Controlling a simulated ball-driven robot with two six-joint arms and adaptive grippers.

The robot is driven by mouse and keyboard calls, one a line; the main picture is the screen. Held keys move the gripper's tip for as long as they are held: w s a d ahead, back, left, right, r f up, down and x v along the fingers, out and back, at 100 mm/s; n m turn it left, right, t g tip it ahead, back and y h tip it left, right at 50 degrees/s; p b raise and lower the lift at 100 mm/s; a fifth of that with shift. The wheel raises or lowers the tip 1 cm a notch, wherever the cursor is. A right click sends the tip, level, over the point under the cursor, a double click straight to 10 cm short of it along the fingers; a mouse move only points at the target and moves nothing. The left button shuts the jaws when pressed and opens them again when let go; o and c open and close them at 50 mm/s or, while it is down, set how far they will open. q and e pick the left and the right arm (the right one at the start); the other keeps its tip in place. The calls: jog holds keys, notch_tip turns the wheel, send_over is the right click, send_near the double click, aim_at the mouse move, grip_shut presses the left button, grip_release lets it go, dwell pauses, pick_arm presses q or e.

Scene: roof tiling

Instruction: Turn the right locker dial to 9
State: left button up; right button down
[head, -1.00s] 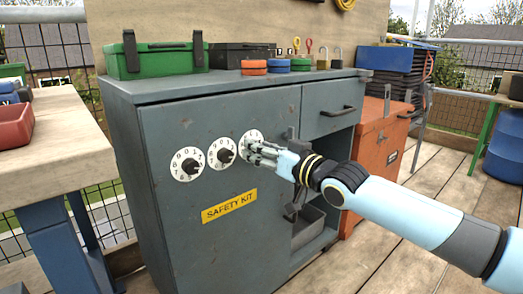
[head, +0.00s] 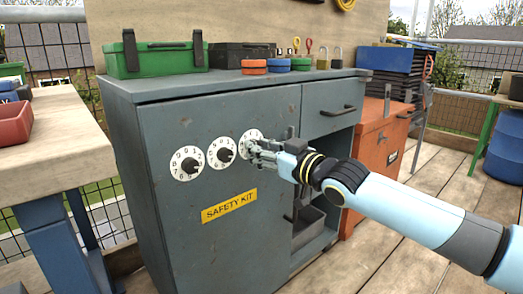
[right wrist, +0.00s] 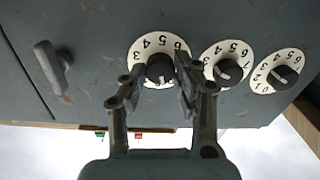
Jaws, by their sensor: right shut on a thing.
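The right locker dial (head: 246,137) is a white numbered disc with a dark knob on the grey locker door, the rightmost of the dials in the head view. In the right wrist view the dial (right wrist: 149,44) appears upside down, with some digits visible. My right gripper (head: 256,147) is at this dial. Its fingers (right wrist: 160,72) straddle the dark knob (right wrist: 159,68) and are shut on it. The fingers hide part of the disc, and I cannot tell which number the knob points to. My left gripper is not in view.
The middle dial (head: 221,152) and left dial (head: 186,163) sit close beside it. A door handle (right wrist: 52,67) shows in the wrist view. A drawer (head: 325,112) and open compartment are right of the door.

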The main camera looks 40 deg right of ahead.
aim_at(250, 103)
jog(key=shift+n+b, duration=0.3)
jog(key=shift+n, duration=1.6)
jog(key=c, duration=1)
grip_release()
notch_tip(250, 103, up, 10)
jog(key=shift+f, duration=0.1)
